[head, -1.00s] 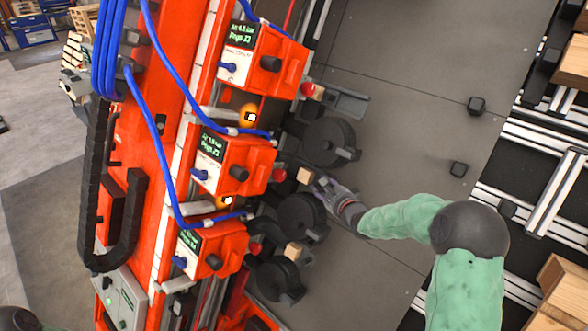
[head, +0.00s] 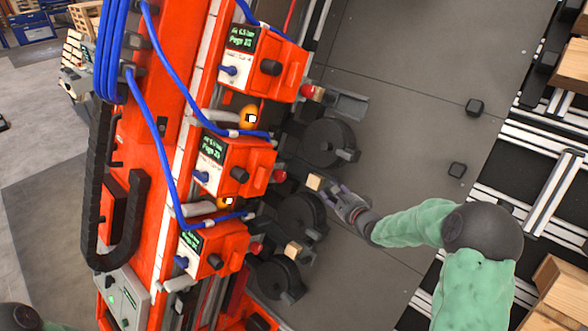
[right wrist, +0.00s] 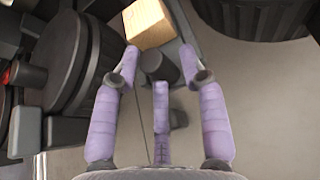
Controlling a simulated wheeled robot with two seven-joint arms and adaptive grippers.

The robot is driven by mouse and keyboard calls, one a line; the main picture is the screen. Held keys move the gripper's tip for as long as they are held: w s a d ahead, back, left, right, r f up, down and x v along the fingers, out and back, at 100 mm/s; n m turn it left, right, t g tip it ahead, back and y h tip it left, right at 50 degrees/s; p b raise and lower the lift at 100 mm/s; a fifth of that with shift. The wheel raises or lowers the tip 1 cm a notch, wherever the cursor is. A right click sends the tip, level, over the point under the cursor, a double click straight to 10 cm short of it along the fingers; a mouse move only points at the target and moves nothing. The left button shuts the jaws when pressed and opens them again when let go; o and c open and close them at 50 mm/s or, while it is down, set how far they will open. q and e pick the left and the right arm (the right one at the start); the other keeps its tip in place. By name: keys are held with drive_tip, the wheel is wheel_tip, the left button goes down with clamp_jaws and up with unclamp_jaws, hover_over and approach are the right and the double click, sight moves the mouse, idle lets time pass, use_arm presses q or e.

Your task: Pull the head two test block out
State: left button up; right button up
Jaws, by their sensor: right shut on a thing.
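The middle of the three orange heads (head: 233,165) stands on the orange gantry. The wooden test block (head: 315,182) at this head is to the right of its red knob, with a gap between them. My right gripper (head: 338,198) is shut on the test block's dark holder from the right. In the right wrist view, the pale wooden block (right wrist: 147,22) lies just beyond the fingertips of my right gripper (right wrist: 160,62), with a dark round stub between the fingers. My left gripper is not in view.
Dark round wheels (head: 329,142) sit close beside the block. Another wooden block (head: 295,250) is at the lower head (head: 213,248). Blue hoses (head: 152,130) hang over the heads.

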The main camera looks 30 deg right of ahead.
drive_tip(key=shift+s+d+r, duration=0.25)
drive_tip(key=shift+s+d, duration=0.3)
drive_tip(key=shift+d, duration=0.05)
drive_tip(key=shift+s+d+p, duration=0.1)
drive_tip(key=shift+s+p, duration=0.05)
drive_tip(key=shift+p, duration=0.2)
drive_tip(key=shift+c, duration=0.2)
drive_tip(key=shift+d, duration=0.1)
drive_tip(key=shift+c, duration=0.4)
drive_tip(key=o, duration=0.5)
drive_tip(key=shift+d+r, duration=0.1)
drive_tip(key=p+v, duration=0.1)
drive_tip(key=v, duration=0.2)
drive_tip(key=p+v, duration=0.2)
drive_tip(key=v, duration=0.1)
drive_tip(key=a+p+v, duration=0.1)
drive_tip(key=p+v, duration=0.1)
drive_tip(key=v, duration=0.1)
drive_tip(key=shift+s+f, duration=0.15)
drive_tip(key=shift+f, duration=0.2)
